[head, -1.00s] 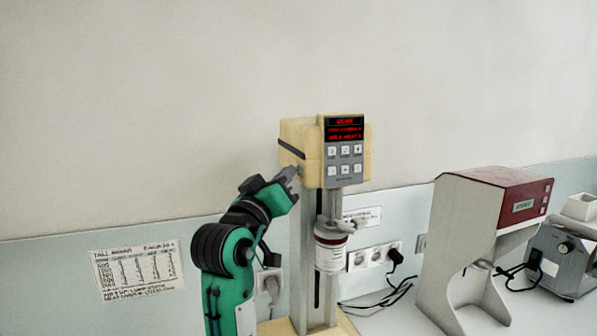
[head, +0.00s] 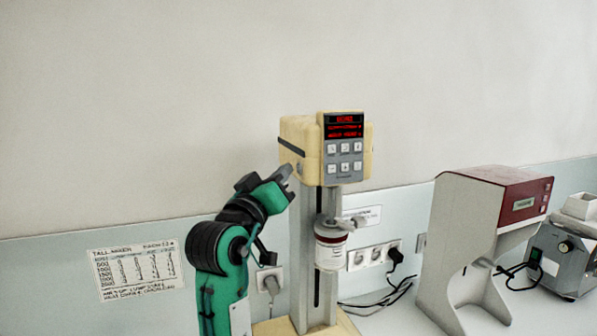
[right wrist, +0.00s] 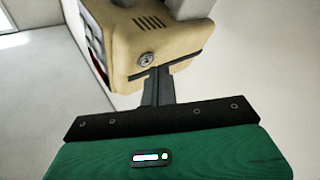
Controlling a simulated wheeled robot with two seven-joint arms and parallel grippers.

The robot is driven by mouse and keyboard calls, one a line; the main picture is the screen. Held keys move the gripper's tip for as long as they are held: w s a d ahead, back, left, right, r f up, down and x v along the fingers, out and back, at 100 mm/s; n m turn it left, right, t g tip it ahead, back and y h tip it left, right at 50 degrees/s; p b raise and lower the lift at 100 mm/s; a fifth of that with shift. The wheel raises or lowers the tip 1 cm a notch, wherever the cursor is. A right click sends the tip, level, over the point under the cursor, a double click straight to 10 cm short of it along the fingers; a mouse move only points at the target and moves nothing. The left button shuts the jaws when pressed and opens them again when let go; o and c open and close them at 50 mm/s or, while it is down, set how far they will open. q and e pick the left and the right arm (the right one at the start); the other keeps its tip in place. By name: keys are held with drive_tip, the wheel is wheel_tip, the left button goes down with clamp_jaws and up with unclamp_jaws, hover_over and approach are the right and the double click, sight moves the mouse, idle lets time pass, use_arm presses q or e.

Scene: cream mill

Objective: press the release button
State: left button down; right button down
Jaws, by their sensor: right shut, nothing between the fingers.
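The cream machine head (head: 297,135) stands on a grey column and carries a red-lit display (head: 344,127) and a keypad (head: 345,158). A small round metallic button (head: 301,168) is on its left side face. It also shows in the right wrist view (right wrist: 146,60), just beyond my fingertips. My right gripper (head: 287,172) is shut and empty, its fingertips pointing at that side face. They look close to the button but slightly apart in the head view; the wrist view does not settle contact. My left gripper is out of view.
A white cup with a red band (head: 331,247) is held at the column below the head. Sockets and black cables (head: 374,257) are behind it. A grey machine with a red top (head: 470,240) stands to the right. The wall space above is clear.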

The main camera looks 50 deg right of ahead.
drive_tip(key=shift+w+a, duration=0.1)
drive_tip(key=shift+a, duration=0.1)
drive_tip(key=shift+w+a+b, duration=0.35)
drive_tip(key=shift+w+a, duration=0.05)
drive_tip(key=shift+a, duration=0.35)
drive_tip(key=shift+w+a+b, duration=0.3)
drive_tip(key=shift+w+a, duration=0.1)
drive_tip(key=shift+a, duration=0.3)
drive_tip(key=shift+w+a+b, duration=0.35)
drive_tip(key=shift+w+a, duration=0.05)
drive_tip(key=shift+a, duration=0.35)
